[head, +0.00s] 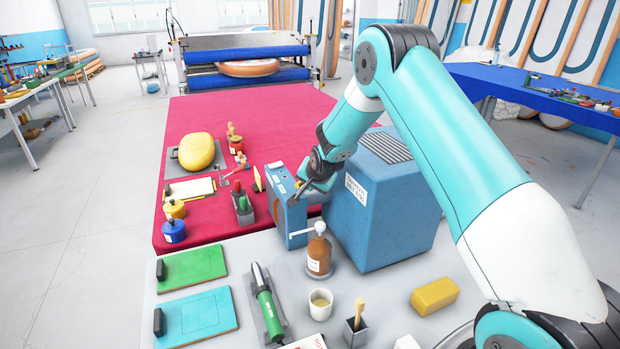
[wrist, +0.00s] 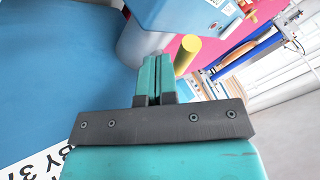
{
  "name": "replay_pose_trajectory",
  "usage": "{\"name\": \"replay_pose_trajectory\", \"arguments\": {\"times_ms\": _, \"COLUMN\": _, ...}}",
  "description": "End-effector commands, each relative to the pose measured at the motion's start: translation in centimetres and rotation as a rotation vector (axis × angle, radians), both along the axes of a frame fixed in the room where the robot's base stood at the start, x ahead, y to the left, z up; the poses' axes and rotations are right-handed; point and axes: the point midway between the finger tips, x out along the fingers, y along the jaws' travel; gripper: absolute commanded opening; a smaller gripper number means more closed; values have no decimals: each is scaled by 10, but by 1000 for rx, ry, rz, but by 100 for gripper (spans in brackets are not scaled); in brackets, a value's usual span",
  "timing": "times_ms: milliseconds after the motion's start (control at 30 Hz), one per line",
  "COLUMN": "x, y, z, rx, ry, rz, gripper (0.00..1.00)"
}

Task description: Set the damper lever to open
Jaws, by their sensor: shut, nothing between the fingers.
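The blower unit is a large blue box (head: 385,195) joined to a thinner blue housing (head: 291,218). In the wrist view the box (wrist: 50,70) fills the left, and the housing (wrist: 185,12) is at the top with a grey duct (wrist: 138,42) below it. A yellow cylinder (wrist: 187,52), possibly the damper lever's grip, stands just right of my fingertips; a small yellow bit shows beside the gripper in the head view (head: 298,183). My gripper (wrist: 156,62) is shut and empty, close to the duct and yellow cylinder. Whether it touches either is unclear. The lever's setting cannot be read.
A brown pump bottle (head: 319,255) stands close in front of the housing. A white cup (head: 320,303), a green hot-air tool (head: 268,308) and a yellow block (head: 434,296) lie on the grey table. Pots and tools stand on the red sheet (head: 220,120) at left.

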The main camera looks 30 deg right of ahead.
Motion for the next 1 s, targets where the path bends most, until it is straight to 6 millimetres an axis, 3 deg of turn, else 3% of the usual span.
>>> {"name": "replay_pose_trajectory", "arguments": {"times_ms": 467, "x": 3, "y": 3, "z": 0, "rx": 0, "ry": 0, "rz": -5, "gripper": 0}}
{"name": "replay_pose_trajectory", "arguments": {"times_ms": 1000, "x": 11, "y": 20, "z": -1, "rx": 0, "ry": -1, "rz": -91, "gripper": 0}}
